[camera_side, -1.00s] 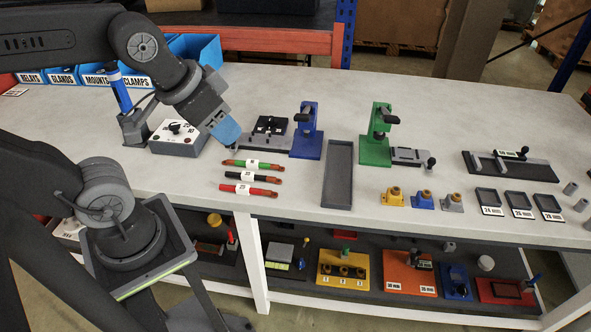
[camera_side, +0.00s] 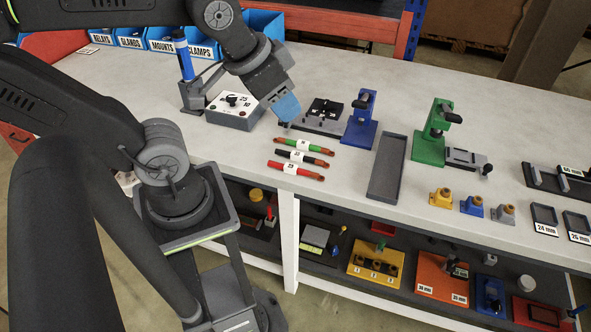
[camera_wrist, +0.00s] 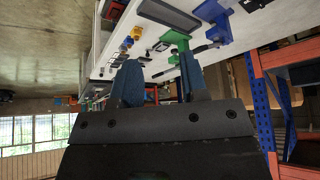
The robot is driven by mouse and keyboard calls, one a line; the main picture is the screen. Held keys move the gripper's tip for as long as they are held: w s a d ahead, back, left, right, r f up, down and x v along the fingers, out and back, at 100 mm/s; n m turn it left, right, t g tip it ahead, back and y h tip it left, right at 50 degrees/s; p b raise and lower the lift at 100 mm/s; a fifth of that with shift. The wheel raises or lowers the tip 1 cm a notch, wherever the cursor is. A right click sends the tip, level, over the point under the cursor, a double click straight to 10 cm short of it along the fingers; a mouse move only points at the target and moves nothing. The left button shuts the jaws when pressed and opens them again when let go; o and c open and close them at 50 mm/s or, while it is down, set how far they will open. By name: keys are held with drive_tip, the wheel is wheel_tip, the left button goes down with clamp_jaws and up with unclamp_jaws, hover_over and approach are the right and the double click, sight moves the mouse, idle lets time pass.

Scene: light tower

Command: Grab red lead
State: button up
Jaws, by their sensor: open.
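The red lead (camera_side: 312,175) lies flat on the light bench, nearest the front edge of three leads, with a white label around it and a copper-coloured end at the right. The black lead (camera_side: 315,160) and the green lead (camera_side: 316,148) lie behind it, roughly parallel. My gripper (camera_side: 286,123) is above the bench, behind and left of the green lead, pointing down, apart from the red lead. In the wrist view its blue fingers (camera_wrist: 159,70) are spread with nothing between them. I cannot make out the red lead in that view.
A grey switch box (camera_side: 232,112) stands left of my gripper. A blue press (camera_side: 362,122) and a black fixture (camera_side: 322,112) stand to the right. An empty grey tray (camera_side: 386,172) and a green press (camera_side: 436,135) are further right. The bench in front of the leads is clear.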

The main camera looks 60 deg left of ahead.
drive_tip(key=shift+o, duration=0.8)
drive_tip(key=m+g, duration=0.6)
drive_tip(key=m, duration=0.3)
hover_over(315, 175)
wheel_tip(315, 175, down, 14)
wheel_tip(315, 175, down, 14)
drive_tip(key=shift+r, duration=0.15)
drive_tip(key=shift+c, duration=0.2)
